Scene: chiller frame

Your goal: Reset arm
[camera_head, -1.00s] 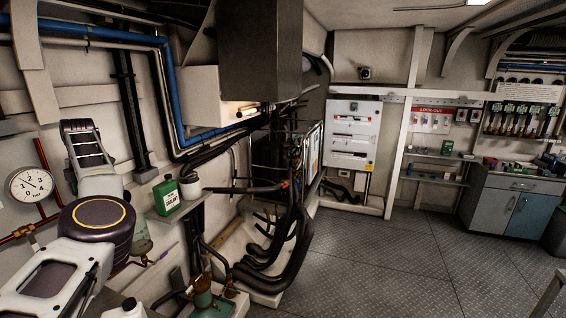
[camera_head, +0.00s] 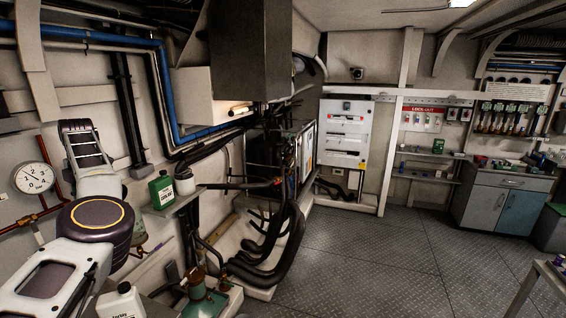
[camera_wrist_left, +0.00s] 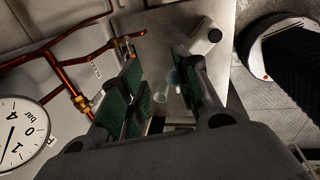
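My left arm (camera_head: 95,215) comes in from the left in the head view, folded close to the wall; its gripper is outside that view. In the left wrist view my left gripper (camera_wrist_left: 157,90) is open, its two green-padded fingers apart. Small translucent items (camera_wrist_left: 164,88) show between and beyond the fingers; I cannot tell their exact distance, and nothing looks gripped. My right arm and right gripper are in neither view.
A pressure gauge (camera_head: 34,178) with copper pipes is on the left wall. A green coolant bottle (camera_head: 163,190) stands on a narrow shelf. A white bottle (camera_head: 121,301) is below my arm. Black hoses (camera_head: 272,250) curve beside the open floor (camera_head: 380,255).

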